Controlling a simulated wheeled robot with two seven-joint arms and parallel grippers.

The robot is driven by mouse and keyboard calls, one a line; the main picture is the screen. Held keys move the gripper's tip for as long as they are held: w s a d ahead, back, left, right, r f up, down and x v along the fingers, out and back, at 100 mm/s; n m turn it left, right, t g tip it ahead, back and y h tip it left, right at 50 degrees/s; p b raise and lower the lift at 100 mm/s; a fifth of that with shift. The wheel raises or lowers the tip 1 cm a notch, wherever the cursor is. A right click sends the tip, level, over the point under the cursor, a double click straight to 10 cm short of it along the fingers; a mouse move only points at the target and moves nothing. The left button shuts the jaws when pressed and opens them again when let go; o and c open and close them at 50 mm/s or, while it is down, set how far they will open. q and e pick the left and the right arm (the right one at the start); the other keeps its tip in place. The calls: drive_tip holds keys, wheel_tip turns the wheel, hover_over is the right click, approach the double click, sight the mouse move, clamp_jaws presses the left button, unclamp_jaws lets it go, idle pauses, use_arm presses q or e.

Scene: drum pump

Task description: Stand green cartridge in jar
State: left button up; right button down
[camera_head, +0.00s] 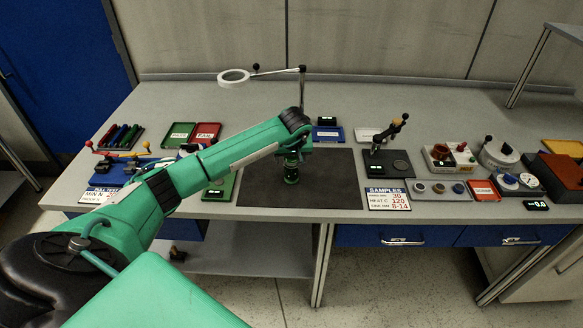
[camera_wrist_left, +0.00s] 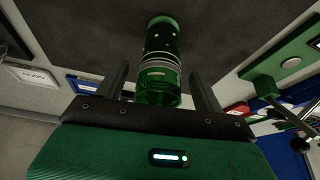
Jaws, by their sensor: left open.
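My left gripper (camera_head: 291,160) hangs over the dark mat in the middle of the bench. A green, partly see-through cylinder (camera_head: 291,175) stands upright on the mat right under it. In the left wrist view this cylinder (camera_wrist_left: 158,55) has pale bands around its middle and small bright spots on its far part. The two fingers of my left gripper (camera_wrist_left: 160,76) are apart, one on each side of its near end, with gaps showing. I cannot tell whether the cylinder is the jar, the cartridge or both together. My right gripper is not in view.
A dark tray (camera_head: 121,148) at the left holds red, green and blue tubes. Green (camera_head: 179,134) and red (camera_head: 207,132) trays lie behind the arm. A ring lamp (camera_head: 234,77) stands at the back. A samples sign (camera_head: 388,199) is right of the mat (camera_head: 335,185).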

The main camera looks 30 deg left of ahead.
use_arm(q)
drive_tip(key=shift+x, duration=1.1)
drive_tip(key=c, duration=1.2)
drive_tip(key=shift+r, duration=0.1)
drive_tip(key=shift+c, duration=0.2)
